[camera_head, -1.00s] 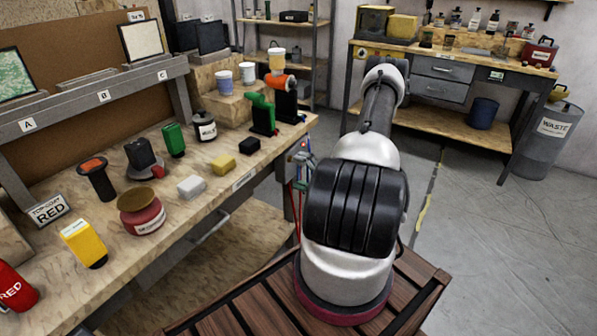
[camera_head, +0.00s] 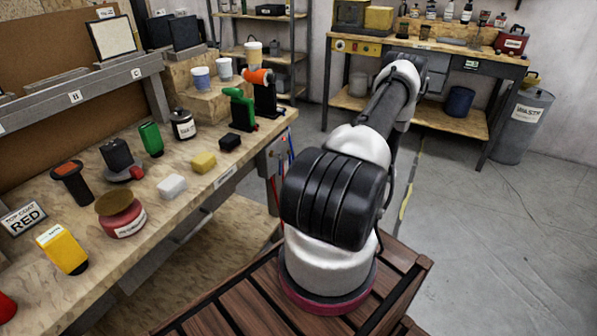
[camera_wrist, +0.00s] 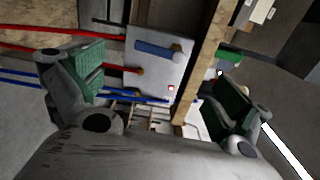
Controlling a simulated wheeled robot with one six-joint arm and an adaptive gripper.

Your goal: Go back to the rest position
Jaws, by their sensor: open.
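In the wrist view my gripper (camera_wrist: 160,100) is open, with its two green-padded fingers wide apart and nothing between them. Behind the gap, farther off, are a pale panel (camera_wrist: 158,62) with a blue handle-like part and red and blue hoses (camera_wrist: 75,78). In the head view my arm rises from its base and reaches forward, away from the camera, over the floor to the right of the workbench. The gripper itself is hidden behind the arm in that view.
A back bench (camera_head: 420,110) and a waste bin (camera_head: 522,125) stand behind. The floor at right is clear.

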